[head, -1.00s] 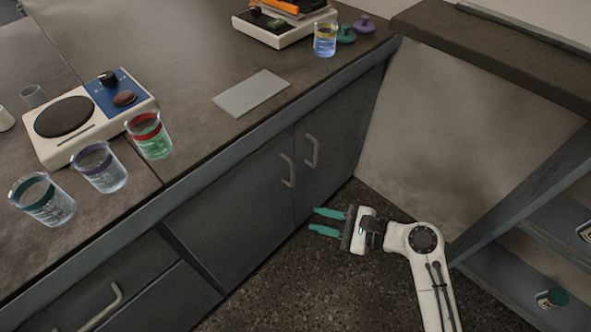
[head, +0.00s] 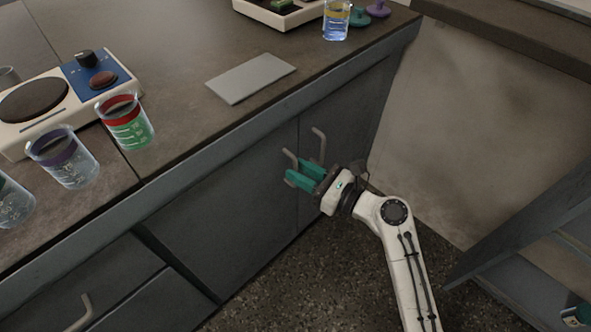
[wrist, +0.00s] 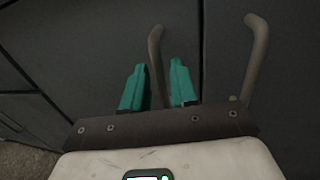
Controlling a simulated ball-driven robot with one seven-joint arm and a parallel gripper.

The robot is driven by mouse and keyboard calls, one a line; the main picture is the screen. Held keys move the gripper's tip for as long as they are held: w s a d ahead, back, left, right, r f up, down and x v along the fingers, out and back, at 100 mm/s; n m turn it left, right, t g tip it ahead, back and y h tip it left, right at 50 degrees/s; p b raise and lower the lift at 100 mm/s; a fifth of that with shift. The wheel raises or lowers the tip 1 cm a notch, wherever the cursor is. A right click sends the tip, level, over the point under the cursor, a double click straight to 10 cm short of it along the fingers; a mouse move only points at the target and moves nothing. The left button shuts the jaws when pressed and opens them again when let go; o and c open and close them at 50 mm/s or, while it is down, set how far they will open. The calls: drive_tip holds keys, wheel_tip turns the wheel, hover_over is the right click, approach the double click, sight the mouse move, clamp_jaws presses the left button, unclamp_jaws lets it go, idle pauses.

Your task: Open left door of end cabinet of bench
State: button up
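The left door (head: 225,200) of the end cabinet is a dark grey panel and looks shut. Its curved grey handle (head: 289,158) stands near the seam with the right door (head: 345,125). My gripper (head: 298,177) is at this handle, with its two teal fingers apart. In the wrist view, the left door's handle (wrist: 155,55) runs down between the open fingers (wrist: 158,85), with a narrow gap on either side. The lower end of the handle is hidden by the gripper. The right door's handle (wrist: 258,55) stands just right of the fingers.
The bench top (head: 190,130) above holds a hotplate (head: 70,95), several beakers and a grey sheet (head: 250,78). Drawers (head: 85,285) lie left of the cabinet. The speckled floor (head: 300,290) is clear in front. An open shelf unit (head: 530,240) stands at right.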

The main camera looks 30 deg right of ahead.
drive_tip(key=shift+x, duration=0.85)
clamp_jaws()
